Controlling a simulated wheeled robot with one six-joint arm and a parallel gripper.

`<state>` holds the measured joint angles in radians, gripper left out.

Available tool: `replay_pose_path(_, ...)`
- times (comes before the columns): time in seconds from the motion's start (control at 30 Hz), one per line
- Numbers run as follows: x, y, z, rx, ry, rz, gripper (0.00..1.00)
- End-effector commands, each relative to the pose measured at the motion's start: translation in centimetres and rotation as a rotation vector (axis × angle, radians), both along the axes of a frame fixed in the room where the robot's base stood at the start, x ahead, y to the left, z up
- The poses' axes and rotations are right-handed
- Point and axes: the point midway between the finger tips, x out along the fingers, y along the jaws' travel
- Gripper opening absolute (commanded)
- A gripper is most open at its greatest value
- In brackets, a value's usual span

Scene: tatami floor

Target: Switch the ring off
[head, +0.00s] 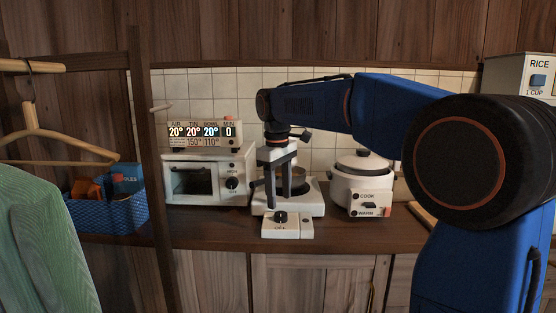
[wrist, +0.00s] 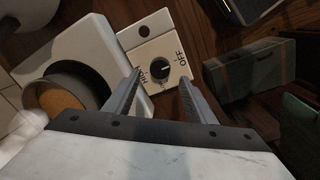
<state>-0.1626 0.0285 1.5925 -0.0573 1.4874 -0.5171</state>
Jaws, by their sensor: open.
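The ring (head: 314,204) is a white single hot plate on the counter, with a control box (head: 300,231) at its front. Its dark knob (head: 281,217) also shows in the wrist view (wrist: 153,76), with an OFF label beside it. A small pale mark shows on the knob, but I cannot tell its exact setting. A pot (wrist: 46,82) with brown contents sits on the ring, partly hidden by my gripper in the head view. My gripper (head: 279,200) points down, open and empty, above the control box. In the wrist view its fingertips (wrist: 160,77) appear either side of the knob.
A white toaster oven (head: 208,178) stands left of the ring, with a display (head: 205,134) reading 20° three times and MIN 0. A rice cooker (head: 361,187) stands close on the right. A blue basket (head: 108,215) and wooden rack post (head: 150,170) are at left.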

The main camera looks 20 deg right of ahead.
Motion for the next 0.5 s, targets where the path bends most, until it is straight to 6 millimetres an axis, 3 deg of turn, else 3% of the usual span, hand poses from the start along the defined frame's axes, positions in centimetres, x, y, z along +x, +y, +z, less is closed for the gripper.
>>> replay_pose_path(0.5, -0.4, 0.5, 9.9, 0.000, -0.001, 0.000, 0.50)
